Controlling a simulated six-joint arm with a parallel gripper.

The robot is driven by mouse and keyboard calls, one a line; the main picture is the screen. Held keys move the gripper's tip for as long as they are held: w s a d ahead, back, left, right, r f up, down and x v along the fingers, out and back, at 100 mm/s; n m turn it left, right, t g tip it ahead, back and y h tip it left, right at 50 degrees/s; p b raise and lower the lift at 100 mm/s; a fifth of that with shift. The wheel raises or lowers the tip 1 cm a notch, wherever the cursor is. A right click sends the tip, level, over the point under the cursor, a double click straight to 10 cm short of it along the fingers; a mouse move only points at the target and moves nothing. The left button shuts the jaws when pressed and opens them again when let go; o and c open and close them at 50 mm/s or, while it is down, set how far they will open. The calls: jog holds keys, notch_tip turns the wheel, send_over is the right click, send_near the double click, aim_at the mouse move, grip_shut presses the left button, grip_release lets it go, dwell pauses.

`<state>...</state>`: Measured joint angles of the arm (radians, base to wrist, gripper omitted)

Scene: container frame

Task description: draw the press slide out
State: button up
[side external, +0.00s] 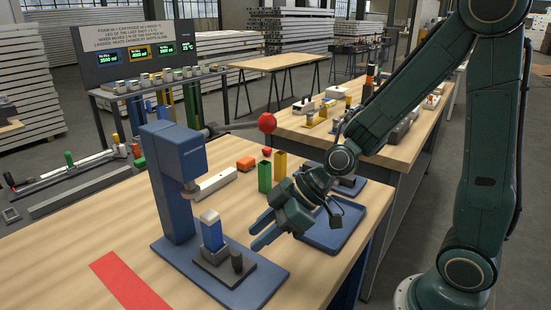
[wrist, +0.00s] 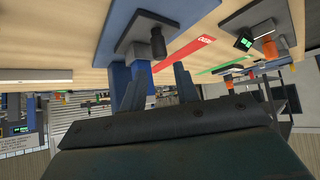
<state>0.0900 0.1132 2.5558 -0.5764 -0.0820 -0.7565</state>
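The blue press (side external: 177,165) stands on a blue base plate on the wooden bench, its lever ending in a red ball (side external: 267,122). The press slide (side external: 225,269) is a dark plate low on the base. It carries a grey holder with an upright blue block (side external: 212,232) with a white top, and a short black knob (side external: 237,261) at its front. The knob also shows in the upside-down wrist view (wrist: 158,42). My gripper (side external: 257,236) is to the right of the knob, apart from it. Its two fingers (wrist: 160,75) are spread with nothing between them.
A blue tray (side external: 335,235) lies beneath and behind my gripper. A red strip (side external: 130,283) lies on the bench in front of the press.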

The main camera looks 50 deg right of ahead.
jog(key=shift+o, duration=1.3)
jog(key=n+g+y, duration=0.2)
jog(key=n+g, duration=0.3)
jog(key=n, duration=0.2)
send_near(238, 251)
jog(key=v, duration=0.3)
jog(key=shift+s+d+f, duration=0.1)
jog(key=shift+d+f, duration=0.1)
jog(key=shift+f, duration=0.05)
jog(key=shift+a+f, duration=0.1)
jog(key=shift+a, duration=0.05)
jog(key=x, duration=1.3)
jog(key=shift+a, duration=0.35)
grip_shut()
